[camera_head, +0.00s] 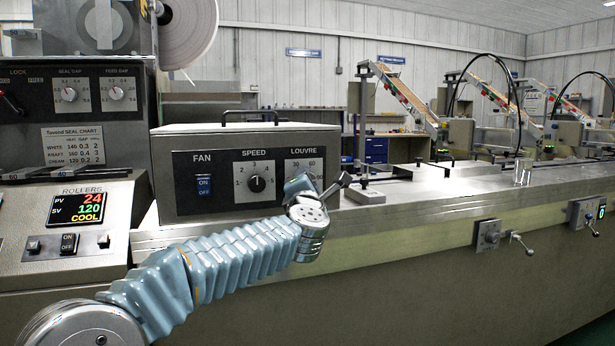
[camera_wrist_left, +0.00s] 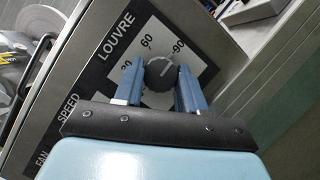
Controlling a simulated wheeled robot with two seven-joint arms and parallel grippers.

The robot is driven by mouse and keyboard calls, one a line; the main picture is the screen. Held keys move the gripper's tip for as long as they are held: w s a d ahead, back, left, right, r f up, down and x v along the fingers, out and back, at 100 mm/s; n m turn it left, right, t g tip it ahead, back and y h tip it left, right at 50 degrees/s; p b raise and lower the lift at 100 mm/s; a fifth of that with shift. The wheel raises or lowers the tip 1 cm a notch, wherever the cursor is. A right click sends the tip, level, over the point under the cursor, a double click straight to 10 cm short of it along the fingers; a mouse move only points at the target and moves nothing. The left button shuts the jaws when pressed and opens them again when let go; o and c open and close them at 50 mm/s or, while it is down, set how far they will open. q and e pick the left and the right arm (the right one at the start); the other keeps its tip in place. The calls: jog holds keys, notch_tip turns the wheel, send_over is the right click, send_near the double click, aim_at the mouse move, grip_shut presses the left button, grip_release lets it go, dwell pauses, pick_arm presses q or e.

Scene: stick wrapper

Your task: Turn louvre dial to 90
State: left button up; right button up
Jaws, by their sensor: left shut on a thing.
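The louvre dial (camera_wrist_left: 160,80) is a dark ribbed knob on a white scale plate marked 30, 60 and 90, seen in the left wrist view. My left gripper (camera_wrist_left: 159,70) has its two blue fingers on either side of the knob, shut on it. A pale pointer line on the knob slants to the upper right, toward the 90 side; its exact reading is hard to tell. In the head view the LOUVRE scale (camera_head: 304,166) is partly visible at the right of the control box (camera_head: 215,142), and my wrist hides the knob. My right gripper is not in view.
Beside the louvre scale are the SPEED knob (camera_head: 257,184) and the blue FAN switch (camera_head: 204,186). A roller panel (camera_head: 75,250) stands to the left. A long metal bench (camera_head: 430,200) extends right, with a small grey block (camera_head: 366,197) near my wrist.

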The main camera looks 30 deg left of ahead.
pick_arm(q)
jog(key=shift+m, duration=0.3)
jog(key=o, duration=1.1)
jog(key=shift+c, duration=0.2)
jog(key=b+v, duration=0.2)
jog(key=v, duration=1.1)
jog(key=shift+s+d+b, duration=0.2)
jog(key=shift+s+b, duration=0.15)
jog(key=shift+b, duration=0.05)
jog(key=shift+f, duration=0.1)
